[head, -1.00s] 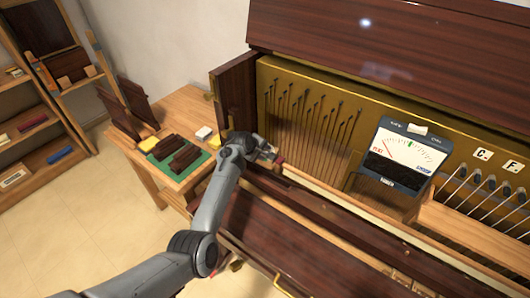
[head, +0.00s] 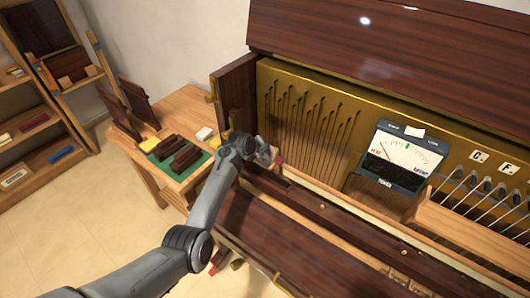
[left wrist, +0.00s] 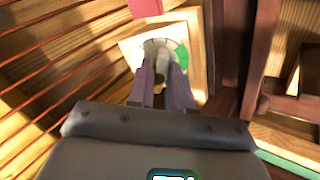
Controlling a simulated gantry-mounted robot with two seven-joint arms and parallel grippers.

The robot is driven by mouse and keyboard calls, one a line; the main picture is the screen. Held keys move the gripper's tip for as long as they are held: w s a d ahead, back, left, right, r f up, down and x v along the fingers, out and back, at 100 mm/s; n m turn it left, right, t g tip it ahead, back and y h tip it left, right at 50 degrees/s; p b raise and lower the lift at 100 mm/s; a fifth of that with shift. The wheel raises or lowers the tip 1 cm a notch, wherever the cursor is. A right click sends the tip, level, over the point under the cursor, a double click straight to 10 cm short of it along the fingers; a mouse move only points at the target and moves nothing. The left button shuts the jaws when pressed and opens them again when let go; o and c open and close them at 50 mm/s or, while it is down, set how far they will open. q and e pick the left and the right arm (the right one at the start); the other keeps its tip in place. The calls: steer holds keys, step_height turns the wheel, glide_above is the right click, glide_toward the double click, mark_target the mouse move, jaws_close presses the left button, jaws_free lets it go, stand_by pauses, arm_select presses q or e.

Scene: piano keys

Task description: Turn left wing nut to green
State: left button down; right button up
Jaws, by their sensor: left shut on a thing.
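In the left wrist view, the wing nut (left wrist: 163,62) is pale and sits in the middle of a round dial on a light wooden block (left wrist: 130,47). The dial has a green sector (left wrist: 181,52) on its right side and pale sectors elsewhere. My left gripper (left wrist: 163,75) has its two fingers closed around the wing nut, which partly hides it. In the head view, my left gripper (head: 270,157) is at the left end of the open piano, and the wing nut is too small and covered to make out. My right gripper is in neither view.
A meter (head: 402,157) with a red-to-green scale stands in the piano, its needle toward the red left side. A side table (head: 184,106) with dark pieces on a green mat is at left.

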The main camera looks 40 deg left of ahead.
arm_select(q)
steer(key=shift+m+p, duration=0.4)
steer(key=shift+m, duration=1.3)
steer(key=shift+m, duration=0.3)
steer(key=shift+a+m+p, duration=0.1)
steer(key=shift+m+p, duration=0.3)
steer(key=shift+m, duration=0.1)
steer(key=m, duration=0.2)
steer(key=shift+m, duration=0.3)
